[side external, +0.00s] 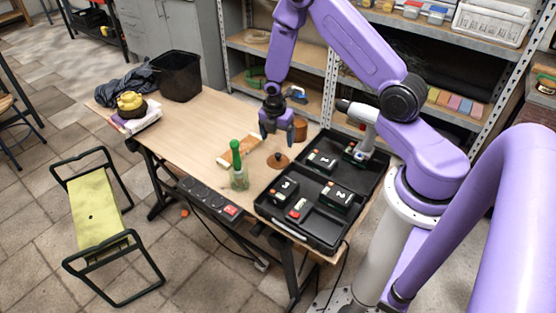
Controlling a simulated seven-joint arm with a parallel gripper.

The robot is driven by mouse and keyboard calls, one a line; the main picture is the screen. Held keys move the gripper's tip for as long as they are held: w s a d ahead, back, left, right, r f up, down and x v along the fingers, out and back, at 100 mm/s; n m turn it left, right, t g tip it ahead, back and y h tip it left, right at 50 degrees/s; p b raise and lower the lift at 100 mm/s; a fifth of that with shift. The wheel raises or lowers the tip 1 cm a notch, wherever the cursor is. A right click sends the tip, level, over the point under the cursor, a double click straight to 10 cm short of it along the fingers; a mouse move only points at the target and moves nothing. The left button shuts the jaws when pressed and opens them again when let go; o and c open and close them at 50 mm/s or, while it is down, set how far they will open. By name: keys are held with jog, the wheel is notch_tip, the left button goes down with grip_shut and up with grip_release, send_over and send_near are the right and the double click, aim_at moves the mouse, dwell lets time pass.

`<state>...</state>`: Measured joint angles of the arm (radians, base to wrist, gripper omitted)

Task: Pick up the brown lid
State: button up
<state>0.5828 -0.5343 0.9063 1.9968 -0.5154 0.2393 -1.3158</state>
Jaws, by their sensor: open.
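The brown lid (278,161) is a small round disc with a dark knob on top. It lies flat on the wooden table (210,118), just left of the black tool case. My gripper (276,136) is open and points down above the lid, apart from it. Nothing shows between its fingers. A brown round container (300,130) stands behind and to the right of my gripper, partly hidden by it.
A green-capped bottle (238,168) and a wooden board (238,150) are left of the lid. The open black case (300,232) holds numbered batteries and a drill (361,125). A black bin (180,76) stands at the far left. The middle-left tabletop is clear.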

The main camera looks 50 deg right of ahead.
aim_at(278, 155)
jog(key=shift+w+d+f, duration=0.1)
jog(key=shift+d+f, duration=0.05)
jog(key=shift+f, duration=1.4)
jog(key=shift+w+d+f, duration=0.1)
jog(key=shift+d+f, duration=0.05)
jog(key=shift+f, duration=1.4)
jog(key=shift+d+f, duration=0.15)
jog(key=shift+f, duration=1.4)
jog(key=c, duration=1.2)
